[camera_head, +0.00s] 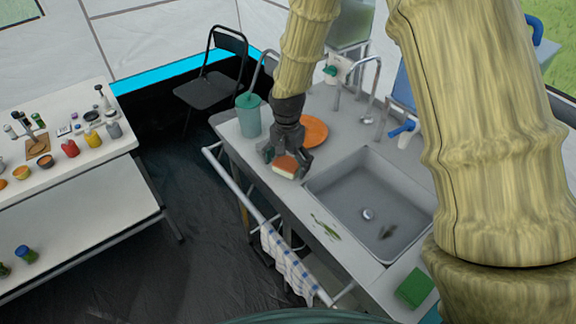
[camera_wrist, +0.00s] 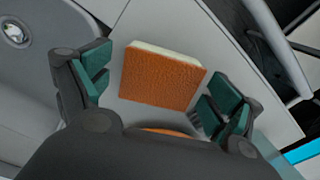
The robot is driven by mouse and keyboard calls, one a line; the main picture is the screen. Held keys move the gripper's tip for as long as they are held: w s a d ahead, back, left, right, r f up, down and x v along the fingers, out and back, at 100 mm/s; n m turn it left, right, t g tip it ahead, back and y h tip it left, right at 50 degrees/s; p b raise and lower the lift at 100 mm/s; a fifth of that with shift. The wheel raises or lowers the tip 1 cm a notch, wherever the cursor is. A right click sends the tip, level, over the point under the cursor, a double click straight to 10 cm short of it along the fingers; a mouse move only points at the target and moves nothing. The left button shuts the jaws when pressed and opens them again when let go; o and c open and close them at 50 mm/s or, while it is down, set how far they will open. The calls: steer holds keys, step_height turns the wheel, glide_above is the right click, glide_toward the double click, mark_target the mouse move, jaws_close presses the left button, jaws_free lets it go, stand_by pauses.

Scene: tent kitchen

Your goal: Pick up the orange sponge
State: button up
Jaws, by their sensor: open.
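The orange sponge (camera_wrist: 160,78) has a pale side and lies on the grey counter left of the sink. In the wrist view it sits between the two green-padded fingers of my gripper (camera_wrist: 158,92), with a gap on each side. In the head view my gripper (camera_head: 287,160) is pointed down over the sponge (camera_head: 288,167), which partly shows below the fingers. My gripper is open, and I cannot tell how high its fingertips are above the counter.
An orange plate (camera_head: 314,131) lies close behind my gripper. A teal cup (camera_head: 248,115) stands to its left. The sink (camera_head: 350,205) is to the right, with a faucet (camera_head: 369,85) behind. A green block (camera_head: 414,288) lies on the near counter. A towel (camera_head: 287,262) hangs on the front rail.

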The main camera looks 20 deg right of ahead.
mark_target(287, 162)
steer(key=c, duration=0.9)
steer(key=shift+r, duration=0.75)
step_height(287, 162, up, 2)
steer(key=shift+r+b, duration=0.1)
steer(key=shift+b, duration=0.45)
steer(key=s+a+b, duration=0.1)
steer(key=s+a, duration=0.3)
steer(key=s, duration=0.3)
steer(key=s+a+r+b, duration=0.1)
steer(key=s+a, duration=0.3)
steer(key=s, duration=0.2)
steer(key=shift+s+r, duration=0.2)
steer(key=shift+s, duration=0.15)
steer(key=shift+c, duration=0.5)
